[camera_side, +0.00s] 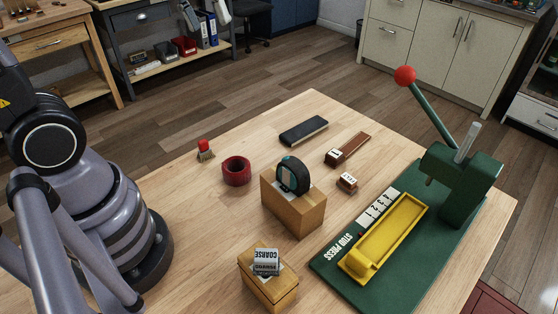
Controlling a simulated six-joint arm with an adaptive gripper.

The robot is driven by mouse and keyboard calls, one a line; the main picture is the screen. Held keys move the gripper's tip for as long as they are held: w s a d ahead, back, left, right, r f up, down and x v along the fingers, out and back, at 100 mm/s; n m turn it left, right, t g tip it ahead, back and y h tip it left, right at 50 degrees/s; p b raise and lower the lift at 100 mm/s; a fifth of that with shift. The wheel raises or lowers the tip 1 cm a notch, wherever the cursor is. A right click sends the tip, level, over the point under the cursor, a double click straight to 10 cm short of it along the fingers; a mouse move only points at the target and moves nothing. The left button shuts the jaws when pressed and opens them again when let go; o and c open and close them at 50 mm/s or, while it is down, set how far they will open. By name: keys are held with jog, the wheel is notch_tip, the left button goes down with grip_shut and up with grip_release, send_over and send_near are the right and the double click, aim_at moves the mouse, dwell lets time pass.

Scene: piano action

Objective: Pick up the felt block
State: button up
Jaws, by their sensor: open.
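A long dark block (303,131) lies flat on the wooden table toward the far edge. It looks like the felt block, though its material is hard to make out at this size. It lies clear of the things around it, and nothing covers it. My arm is at the left edge of the side view. My gripper is not in this picture, so its place relative to the block cannot be seen.
A brown block (347,149), small labelled block (347,183), red ring (236,171) and red-topped brush (205,150) lie nearby. Two wooden boxes (294,211) (268,285) stand nearer. A green lever press (459,185) with a yellow tray (384,237) fills the right.

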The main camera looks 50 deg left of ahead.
jog(key=w+d+f+n+g+h, duration=0.1)
jog(key=w+f+n+g+h, duration=0.15)
jog(key=w+f, duration=0.45)
jog(key=w+d+f+n+g+h, duration=0.1)
jog(key=w+d+f+n+h, duration=0.25)
jog(key=w, duration=0.65)
jog(key=w+a+f+n+h, duration=0.15)
jog(key=w+f+n, duration=0.35)
jog(key=f, duration=0.8)
jog(key=n+h, duration=0.2)
jog(key=h, duration=0.1)
send_near(347, 177)
jog(key=v, duration=0.3)
jog(key=shift+s+a+r+t, duration=0.1)
jog(key=shift+r+t, duration=0.15)
jog(key=shift+r, duration=0.05)
jog(key=shift+f+n, duration=0.3)
jog(key=x, duration=0.8)
jog(key=shift+d, duration=0.4)
jog(key=x, duration=0.5)
jog(key=shift+s+f, duration=0.1)
jog(key=shift+s, duration=0.05)
grip_shut()
